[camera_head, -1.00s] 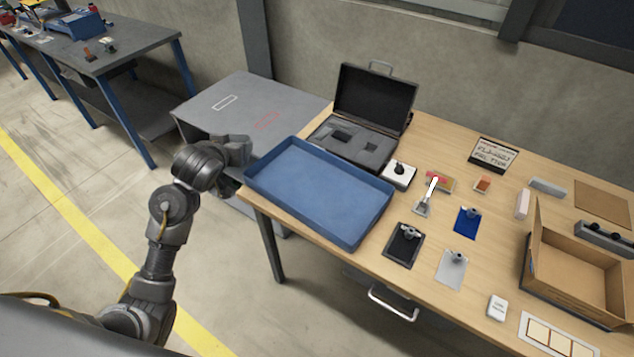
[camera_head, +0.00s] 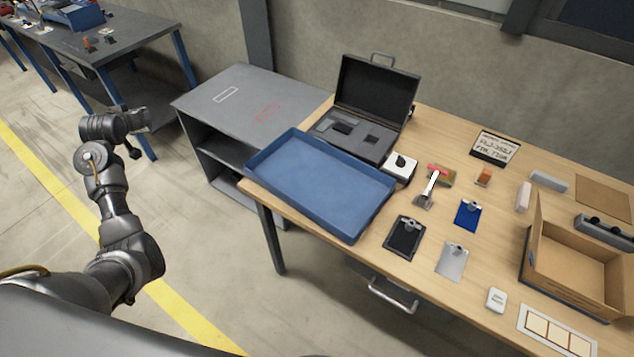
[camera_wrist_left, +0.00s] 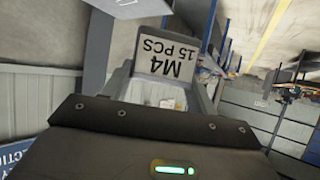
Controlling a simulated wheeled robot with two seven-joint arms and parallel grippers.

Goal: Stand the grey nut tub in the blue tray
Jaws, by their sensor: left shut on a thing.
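In the head view the tub is hard to tell from the grey gripper. The blue tray (camera_head: 350,230) lies empty on the left end of the wooden table, well to the right of the gripper. My right gripper is not in view.
A grey cabinet (camera_head: 232,100) with white and red outlines on its top stands left of the tray. An open black case (camera_head: 375,95) stands behind the tray. A white block with a black knob (camera_head: 400,167), clipboards (camera_head: 404,238) and a cardboard box (camera_head: 575,270) lie to the right.

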